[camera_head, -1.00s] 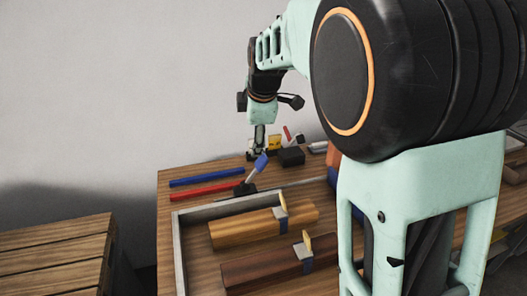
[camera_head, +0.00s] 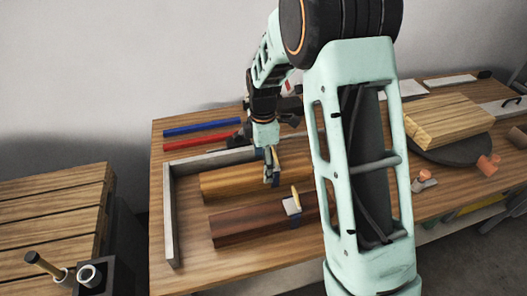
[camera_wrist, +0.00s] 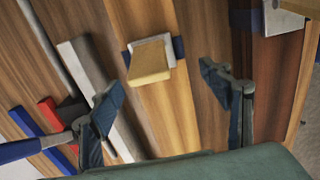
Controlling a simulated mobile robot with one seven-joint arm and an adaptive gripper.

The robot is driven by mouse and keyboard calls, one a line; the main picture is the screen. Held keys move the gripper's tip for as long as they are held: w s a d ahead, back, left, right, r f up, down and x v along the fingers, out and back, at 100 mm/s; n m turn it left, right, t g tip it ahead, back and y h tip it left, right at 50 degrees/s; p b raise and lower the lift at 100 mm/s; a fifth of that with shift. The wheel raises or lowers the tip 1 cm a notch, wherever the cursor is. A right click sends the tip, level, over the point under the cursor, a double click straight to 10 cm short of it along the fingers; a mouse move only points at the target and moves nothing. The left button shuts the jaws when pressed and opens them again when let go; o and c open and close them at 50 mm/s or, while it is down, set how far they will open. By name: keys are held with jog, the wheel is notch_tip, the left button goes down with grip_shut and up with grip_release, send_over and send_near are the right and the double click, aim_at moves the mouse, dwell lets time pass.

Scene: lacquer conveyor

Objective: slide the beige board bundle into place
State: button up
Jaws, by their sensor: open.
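The lighter, tan-beige board bundle (camera_head: 228,182) lies inside a grey corner frame (camera_head: 170,215). It has a blue band with a pale block and a yellowish tab (camera_wrist: 150,62) on top. My gripper (camera_head: 270,172) is over the right part of this bundle, at the band. In the wrist view my gripper (camera_wrist: 158,82) is open, with its two dark fingers apart and the tab lying ahead between them. I see no contact. A darker red-brown bundle (camera_head: 245,223) with a similar band lies parallel in front.
Blue (camera_head: 200,128) and red (camera_head: 200,141) bars lie behind the frame. A light wood block (camera_head: 448,118) sits on a dark round plate (camera_head: 450,150) at right. A slatted wooden crate (camera_head: 50,215) stands left of the table. My arm hides the table's middle.

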jog(key=shift+f, duration=2.15)
grip_shut()
jog(key=shift+w+r, duration=0.1)
